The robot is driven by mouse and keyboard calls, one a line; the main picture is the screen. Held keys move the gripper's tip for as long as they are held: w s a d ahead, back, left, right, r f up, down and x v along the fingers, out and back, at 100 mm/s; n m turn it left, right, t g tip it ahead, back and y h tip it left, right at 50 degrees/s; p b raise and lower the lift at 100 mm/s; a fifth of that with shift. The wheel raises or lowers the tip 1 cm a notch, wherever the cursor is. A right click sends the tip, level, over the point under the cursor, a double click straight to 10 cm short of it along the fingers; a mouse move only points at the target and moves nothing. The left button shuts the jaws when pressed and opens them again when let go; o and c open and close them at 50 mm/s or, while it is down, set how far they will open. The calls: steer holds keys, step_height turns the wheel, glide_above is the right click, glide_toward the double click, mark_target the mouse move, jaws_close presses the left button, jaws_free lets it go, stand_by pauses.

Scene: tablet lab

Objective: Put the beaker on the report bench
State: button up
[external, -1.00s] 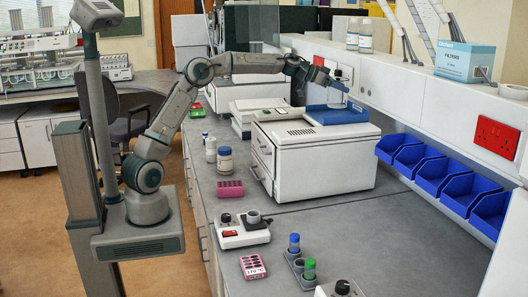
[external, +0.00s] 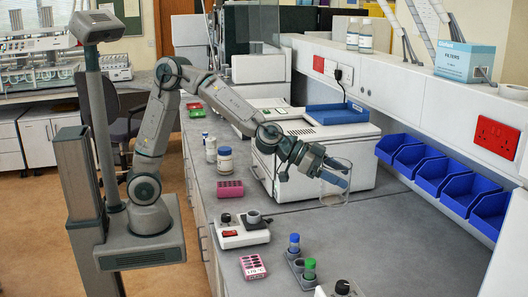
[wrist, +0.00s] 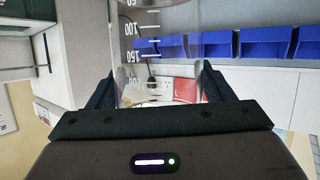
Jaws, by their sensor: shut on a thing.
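A clear glass beaker (external: 334,190) is held in my gripper (external: 338,170) in the external view. It hangs in the air in front of the large white instrument, over the grey bench (external: 400,233). In the wrist view the beaker's transparent wall with white graduation marks (wrist: 141,42) shows between and beyond the two dark fingers of my gripper (wrist: 157,85). The gripper is shut on the beaker. The report bench is not labelled in either view, so I cannot tell which surface it is.
The white instrument (external: 340,150) with a blue tray (external: 337,113) on top stands behind the gripper. Blue bins (external: 440,180) line the wall. Tube racks, a pink block (external: 253,266) and a small stirrer (external: 242,232) stand nearer. The bench right of them is clear.

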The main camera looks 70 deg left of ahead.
steer(key=s+d+f+m+h+b, duration=0.1)
steer(key=s+d+f, duration=0.2)
steer(key=s, duration=0.6)
steer(key=s+d+f+b, duration=0.1)
steer(key=s+d+f, duration=0.2)
steer(key=s, duration=0.7)
steer(key=n+t+y+b, duration=0.2)
steer(key=n+y+b, duration=0.1)
steer(key=n+y, duration=0.3)
glide_toward(325, 196)
steer(key=x, duration=0.7)
steer(key=shift+d, duration=0.1)
steer(key=w+a+n+y, duration=0.1)
steer(key=w+a+f+n+y, duration=0.1)
steer(key=w+a, duration=0.1)
steer(key=w+a+n+y, duration=0.1)
steer(key=y, duration=0.1)
steer(key=shift+w+a+f+b, duration=0.3)
steer(key=shift+w+f, duration=0.05)
steer(key=shift+w, duration=0.05)
steer(key=shift+w+a+f+n+g+y+b, duration=0.25)
steer(key=shift+w+a+f+n+y, duration=0.5)
steer(key=shift+w+a+f, duration=1.3)
steer(key=shift+w+a+f+n+g+y+b, duration=0.25)
steer(key=shift+w+a+f+n+y, duration=0.5)
steer(key=shift+w+a+f, duration=1.3)
steer(key=shift+w+a+f+n+g+y+b, duration=0.25)
steer(key=shift+w+a+f+n+y, duration=0.8)
steer(key=shift+a+f, duration=1.65)
